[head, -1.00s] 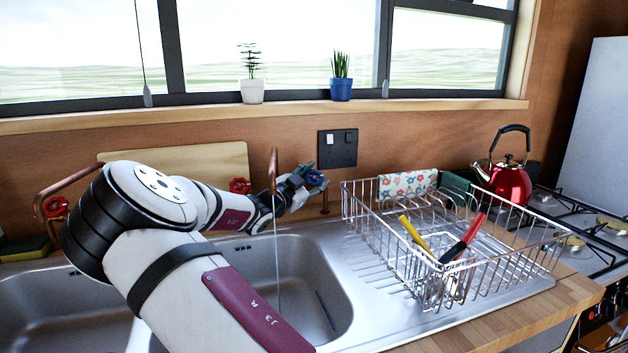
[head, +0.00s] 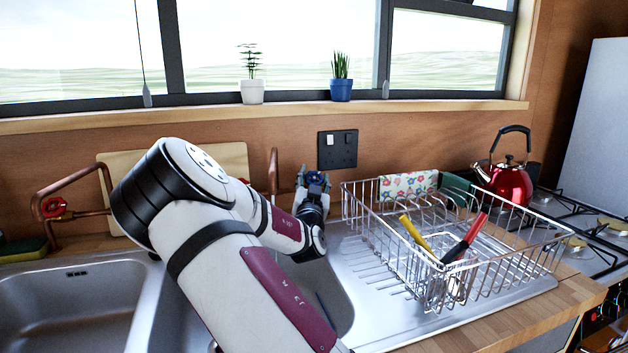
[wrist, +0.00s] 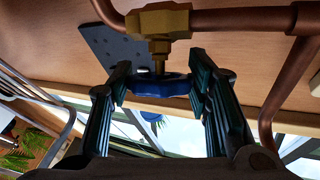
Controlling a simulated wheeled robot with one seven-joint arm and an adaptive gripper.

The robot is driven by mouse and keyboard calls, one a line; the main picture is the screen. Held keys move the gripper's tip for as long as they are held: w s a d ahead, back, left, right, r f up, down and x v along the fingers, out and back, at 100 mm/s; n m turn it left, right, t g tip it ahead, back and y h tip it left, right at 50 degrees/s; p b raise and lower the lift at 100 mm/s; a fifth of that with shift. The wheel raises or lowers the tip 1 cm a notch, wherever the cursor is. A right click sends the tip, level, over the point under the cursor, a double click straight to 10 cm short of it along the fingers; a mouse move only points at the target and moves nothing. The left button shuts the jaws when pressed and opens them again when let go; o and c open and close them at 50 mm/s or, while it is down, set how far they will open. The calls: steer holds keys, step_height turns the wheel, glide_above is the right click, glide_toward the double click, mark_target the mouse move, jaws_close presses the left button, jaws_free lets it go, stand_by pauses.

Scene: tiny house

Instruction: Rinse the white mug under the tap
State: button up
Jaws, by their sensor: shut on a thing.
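My gripper (head: 314,178) is at the blue tap handle (head: 317,180), right of the copper spout (head: 273,170). In the wrist view, the fingers of my gripper (wrist: 160,78) are shut on the blue handle (wrist: 162,88), one on each side. A brass valve (wrist: 160,22) sits just beyond it on copper pipe. I see no white mug in either view.
A wire dish rack (head: 385,240) with red- and yellow-handled utensils stands right of the sink. A red kettle (head: 510,180) is on the hob. The left basin (head: 70,310) looks empty. Two potted plants stand on the sill. A socket (head: 338,149) is behind my gripper.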

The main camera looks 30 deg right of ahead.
steer(key=shift+n+t+y, duration=0.4)
steer(key=shift+n, duration=0.2)
steer(key=o, duration=1.2)
steer(key=v, duration=1.2)
